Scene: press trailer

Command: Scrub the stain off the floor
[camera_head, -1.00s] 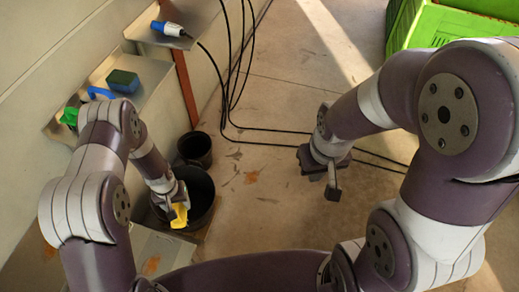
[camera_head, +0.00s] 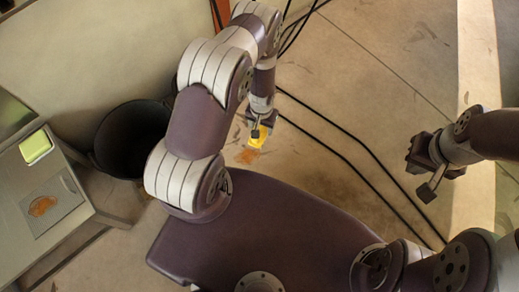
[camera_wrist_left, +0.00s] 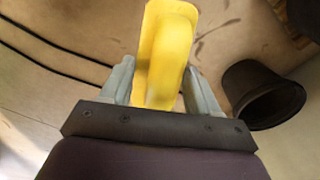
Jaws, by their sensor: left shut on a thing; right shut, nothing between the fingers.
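A rusty orange-brown stain (camera_head: 247,156) lies on the concrete floor in the head view. My left gripper (camera_head: 261,131) is above the floor just beyond it, shut on a yellow tool (camera_head: 259,141). In the left wrist view the yellow tool (camera_wrist_left: 166,50) fills the gap between the fingers; its working face is hidden. I cannot tell whether it touches the floor. My right gripper (camera_head: 425,172) is shut and empty, out to the right above the floor.
A black bucket (camera_head: 132,138) stands left of my left arm. At far left a grey cabinet bears a yellow-green block (camera_head: 36,147) and a plate with an orange patch (camera_head: 42,206). Black cables (camera_head: 340,150) cross the floor. Open floor lies beyond them.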

